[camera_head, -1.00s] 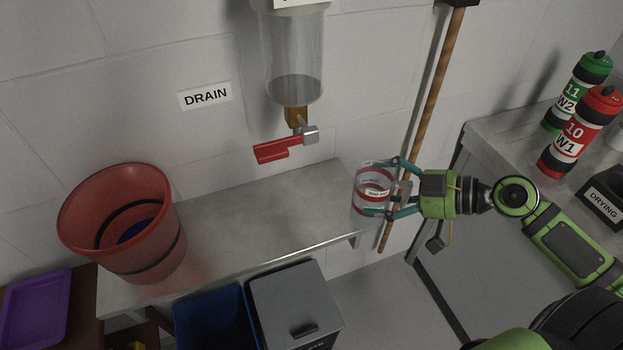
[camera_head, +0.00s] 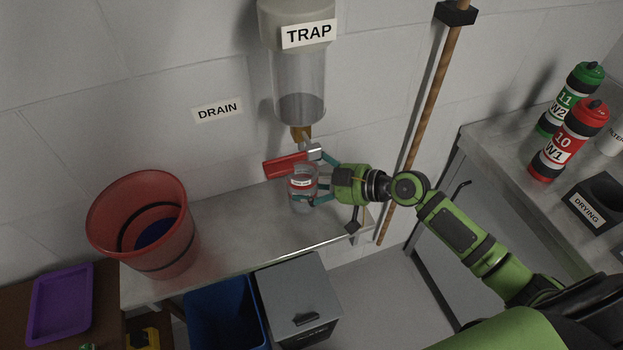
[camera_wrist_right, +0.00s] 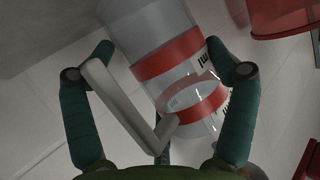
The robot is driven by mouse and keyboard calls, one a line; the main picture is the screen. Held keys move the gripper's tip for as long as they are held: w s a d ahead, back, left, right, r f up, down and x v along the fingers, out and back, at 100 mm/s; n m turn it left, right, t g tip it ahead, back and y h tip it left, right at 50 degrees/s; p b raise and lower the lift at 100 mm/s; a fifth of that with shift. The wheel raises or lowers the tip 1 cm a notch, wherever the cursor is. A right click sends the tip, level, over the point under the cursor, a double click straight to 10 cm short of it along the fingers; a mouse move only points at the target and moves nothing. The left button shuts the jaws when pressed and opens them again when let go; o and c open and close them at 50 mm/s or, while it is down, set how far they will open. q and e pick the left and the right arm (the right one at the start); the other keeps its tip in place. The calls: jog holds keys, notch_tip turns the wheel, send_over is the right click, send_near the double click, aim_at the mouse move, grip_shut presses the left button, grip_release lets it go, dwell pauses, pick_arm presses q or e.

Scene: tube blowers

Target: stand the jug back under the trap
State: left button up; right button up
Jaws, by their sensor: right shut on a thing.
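The clear jug (camera_head: 301,197) with a red band and a white label is below the trap (camera_head: 299,90), just under its red-handled valve (camera_head: 287,164). My right gripper (camera_head: 318,184) is shut on the jug from the right. In the right wrist view the jug (camera_wrist_right: 172,62), with red bands and a pale handle, lies between the teal fingers of that gripper (camera_wrist_right: 160,95). The jug looks roughly upright in the head view. I cannot tell whether its base touches the metal shelf (camera_head: 235,222). My left gripper is not in view.
A red bucket (camera_head: 150,225) stands on the shelf at the left. A blue bin (camera_head: 222,310) and a grey lidded bin (camera_head: 298,295) are below the shelf's front edge. A broom handle (camera_head: 432,95) leans on the wall at the right. The middle of the shelf is clear.

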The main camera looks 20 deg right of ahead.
jog(key=shift+f, duration=0.65)
jog(key=shift+f, duration=0.1)
jog(key=shift+f, duration=0.15)
jog(key=o, duration=1.2)
jog(key=shift+c, duration=0.2)
